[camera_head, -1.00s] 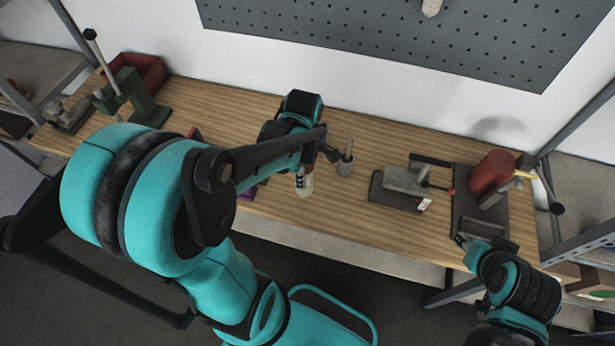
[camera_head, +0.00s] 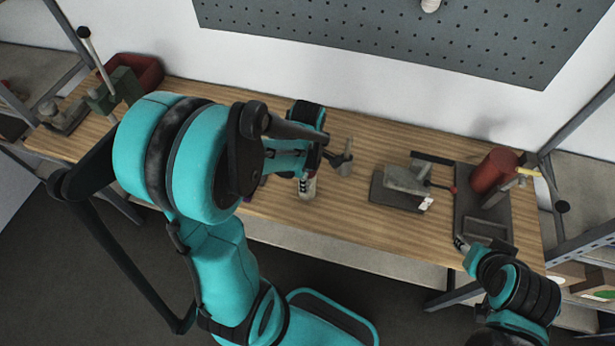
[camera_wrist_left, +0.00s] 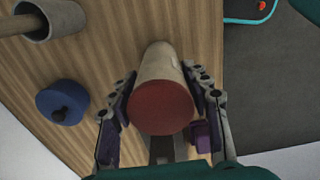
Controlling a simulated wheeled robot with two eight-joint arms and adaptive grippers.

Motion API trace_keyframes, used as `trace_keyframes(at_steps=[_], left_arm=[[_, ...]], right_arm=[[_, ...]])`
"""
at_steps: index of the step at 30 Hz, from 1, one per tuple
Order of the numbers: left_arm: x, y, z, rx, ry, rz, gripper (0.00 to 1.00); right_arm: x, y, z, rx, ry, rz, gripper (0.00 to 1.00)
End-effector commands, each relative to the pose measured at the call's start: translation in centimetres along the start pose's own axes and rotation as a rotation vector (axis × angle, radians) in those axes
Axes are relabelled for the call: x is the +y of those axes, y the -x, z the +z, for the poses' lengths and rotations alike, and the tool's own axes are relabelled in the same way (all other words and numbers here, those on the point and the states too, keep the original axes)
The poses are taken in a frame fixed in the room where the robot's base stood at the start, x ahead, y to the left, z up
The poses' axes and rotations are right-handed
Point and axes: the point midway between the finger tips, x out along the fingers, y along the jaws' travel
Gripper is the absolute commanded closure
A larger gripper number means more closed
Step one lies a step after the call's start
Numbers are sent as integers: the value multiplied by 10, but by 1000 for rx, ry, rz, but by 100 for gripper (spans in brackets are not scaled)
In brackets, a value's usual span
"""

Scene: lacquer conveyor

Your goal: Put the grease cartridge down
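The grease cartridge (camera_head: 308,190) is a pale cylinder with a dark label, upright near the table's front edge. In the left wrist view the cartridge (camera_wrist_left: 163,105) shows its dark red round end towards the camera. My left gripper (camera_wrist_left: 163,85) has one finger along each side of it, close against its body. Its far end is over the wooden table; I cannot tell whether it touches the wood. In the head view my left arm hides most of that gripper. My right gripper (camera_head: 461,243) is by the front right of the table, its fingers too small to read.
A grey cup (camera_head: 345,167) with a wooden handle in it stands right of the cartridge; a blue round piece (camera_wrist_left: 62,102) lies near it. A metal block on a dark plate (camera_head: 395,194), a red can (camera_head: 494,170) and a red bin (camera_head: 142,72) stand farther off. Wood between is clear.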

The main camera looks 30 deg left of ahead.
Motion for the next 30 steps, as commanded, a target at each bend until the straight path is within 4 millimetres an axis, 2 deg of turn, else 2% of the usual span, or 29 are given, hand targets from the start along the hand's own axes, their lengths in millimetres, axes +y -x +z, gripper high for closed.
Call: trace_keyframes(at_steps=[9, 13, 17, 24, 30], left_arm=[[0, 1, 0, 0, 0, 0, 36], [0, 8, 0, 0, 0, 0, 36], [0, 30, 0, 0, 0, 0, 36], [0, 85, 0, 0, 0, 0, 36], [0, 115, 0, 0, 0, 0, 36]], right_arm=[[0, 1, -1, 0, 0, 0, 60], [0, 5, -4, 0, 0, 0, 60], [0, 11, -8, 0, 0, 0, 60], [0, 25, -18, 0, 0, 0, 60], [0, 31, -22, 0, 0, 0, 60]])
